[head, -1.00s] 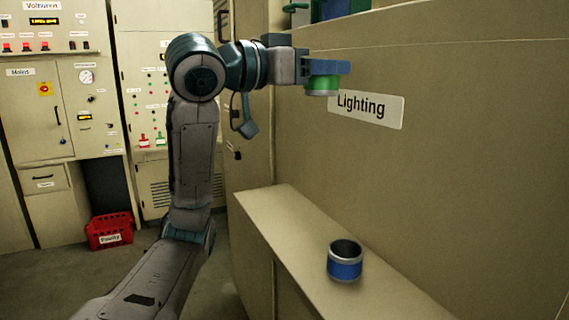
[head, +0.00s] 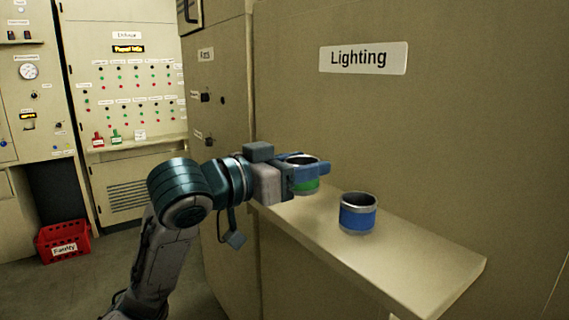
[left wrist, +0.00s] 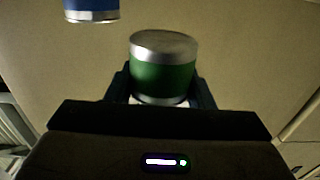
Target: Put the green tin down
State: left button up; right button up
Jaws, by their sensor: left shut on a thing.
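My left gripper (head: 312,170) is shut on the green tin (head: 306,186), holding it upright by its sides with blue fingers across it. The tin is over the left part of the beige shelf (head: 430,262); I cannot tell if its base touches the shelf. In the left wrist view the green tin (left wrist: 163,72), with a silver end, sits between the dark fingers. A blue tin (head: 358,219) stands upright on the shelf, just right of the green tin and apart from it. Part of the blue tin shows in the left wrist view (left wrist: 92,6). My right gripper is not in view.
A tall beige cabinet wall with a "Lighting" label (head: 363,58) rises behind the shelf. The shelf is clear to the right of the blue tin. A red crate labelled "Faulty" (head: 62,241) stands on the floor at the left. Control panels (head: 127,85) stand behind.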

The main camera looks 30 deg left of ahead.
pick_arm(q)
jog(key=shift+w+a+p, duration=0.35)
jog(key=shift+a+p, duration=0.2)
jog(key=shift+p, duration=0.45)
jog(key=shift+w+a+f+b, duration=0.3)
jog(key=shift+w+a+b, duration=0.15)
jog(key=shift+w+a, duration=0.4)
jog(key=w+a, duration=0.4)
jog(key=w, duration=0.1)
jog(key=w+a+p, duration=0.1)
jog(key=w+a, duration=0.1)
jog(key=a, duration=0.1)
jog(key=shift+w+a+f, duration=0.1)
jog(key=shift+w+f, duration=0.1)
jog(key=shift+f, duration=0.1)
jog(key=f, duration=0.3)
jog(key=shift+w+a, duration=0.15)
jog(key=shift+a, duration=0.05)
jog(key=shift+f, duration=0.35)
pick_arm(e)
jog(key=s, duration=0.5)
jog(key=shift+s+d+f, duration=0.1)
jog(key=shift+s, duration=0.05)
pick_arm(q)
jog(key=shift+f, duration=0.2)
jog(key=o, duration=1)
jog(key=shift+r, duration=0.1)
jog(key=shift+c, duration=0.2)
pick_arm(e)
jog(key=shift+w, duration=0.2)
